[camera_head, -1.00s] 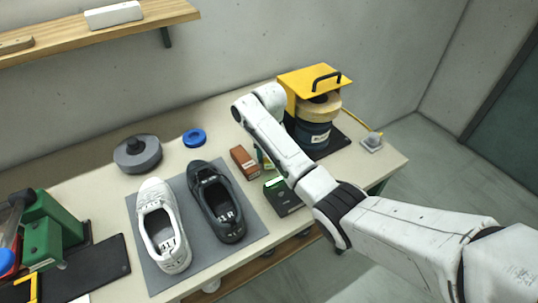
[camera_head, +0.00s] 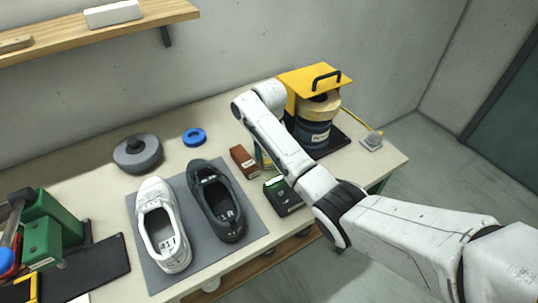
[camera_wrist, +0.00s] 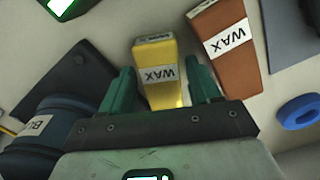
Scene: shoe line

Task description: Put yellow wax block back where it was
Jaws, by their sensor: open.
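The yellow wax block (camera_wrist: 158,62), with a white WAX label, is between the two green fingers of my gripper (camera_wrist: 161,76) in the wrist view. The fingers are open, one on each side of the block, with narrow gaps. I cannot tell how far the fingertips are above the table. In the head view my arm covers most of the block and gripper. The brown wax block (camera_wrist: 226,45) is just right of the right finger in the wrist view; it also shows in the head view (camera_head: 244,161), left of my wrist.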

